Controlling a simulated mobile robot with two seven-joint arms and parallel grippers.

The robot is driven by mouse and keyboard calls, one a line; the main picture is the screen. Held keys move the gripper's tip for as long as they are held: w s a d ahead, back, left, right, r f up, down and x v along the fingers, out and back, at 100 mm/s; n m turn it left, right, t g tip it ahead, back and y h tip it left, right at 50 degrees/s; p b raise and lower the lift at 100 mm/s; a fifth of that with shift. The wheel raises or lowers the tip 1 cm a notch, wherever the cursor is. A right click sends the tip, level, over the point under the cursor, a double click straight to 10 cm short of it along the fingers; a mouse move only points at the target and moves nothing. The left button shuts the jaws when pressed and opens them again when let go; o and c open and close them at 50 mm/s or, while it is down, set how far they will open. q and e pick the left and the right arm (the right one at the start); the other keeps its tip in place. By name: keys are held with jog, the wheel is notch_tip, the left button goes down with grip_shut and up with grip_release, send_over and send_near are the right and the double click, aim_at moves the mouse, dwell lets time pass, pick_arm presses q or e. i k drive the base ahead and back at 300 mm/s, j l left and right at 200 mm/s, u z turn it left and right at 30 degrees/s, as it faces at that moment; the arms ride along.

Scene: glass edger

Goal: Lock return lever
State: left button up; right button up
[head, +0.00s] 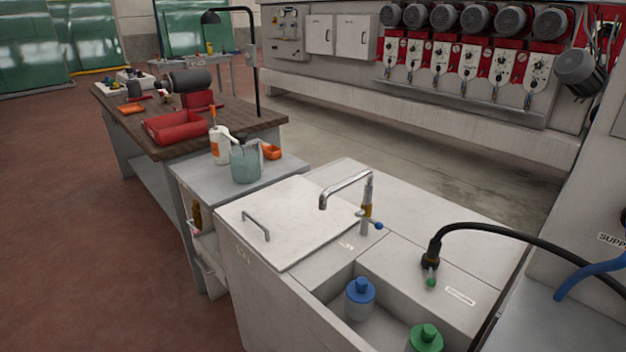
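A small lever with a blue knob (378,225) sticks out to the right at the foot of a curved metal tap (347,189) on the white cabinet. A second small handle with a green tip (431,282) is at the black hose fitting (432,257), pointing down toward the front. A small label (460,296) lies to the right of it, too small to read. I cannot tell which of these is the return lever, or whether either is locked. Neither of my grippers is in view.
A recess in the white cabinet (300,305) holds a blue-capped bottle (360,300) and a green-capped bottle (425,340). A lid with a handle (257,226) covers its left part. A black hose (510,233) arches right. Left stands a wooden bench (240,118).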

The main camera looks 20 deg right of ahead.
aim_at(432, 283)
jog(key=z, duration=1.35)
